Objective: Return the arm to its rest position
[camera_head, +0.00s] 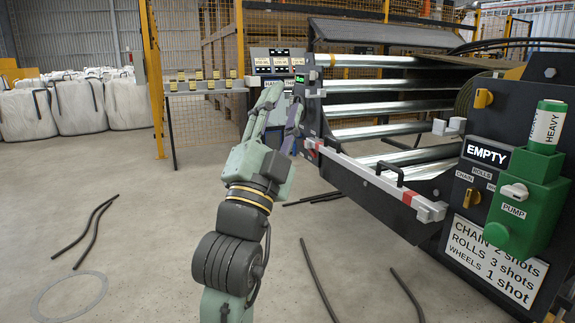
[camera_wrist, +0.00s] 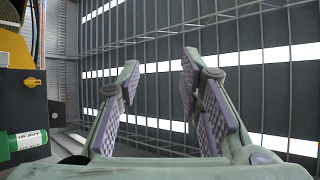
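My arm rises from the bottom middle of the head view, with its wrist bent and the gripper (camera_head: 279,108) at the upper end, in front of the left end of the roller machine. In the wrist view my gripper (camera_wrist: 160,78) shows two green fingers with purple ridged pads. The fingers stand wide apart with nothing between them. Behind them are metal bars and bright light strips overhead.
The roller machine (camera_head: 385,107) with a red-and-white front bar (camera_head: 375,178) fills the right. A green pump (camera_head: 522,195) carries a HEAVY cartridge (camera_head: 547,127). Dark hoses (camera_head: 85,232) and a ring (camera_head: 69,297) lie on the floor. White bags (camera_head: 80,107) stand far left.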

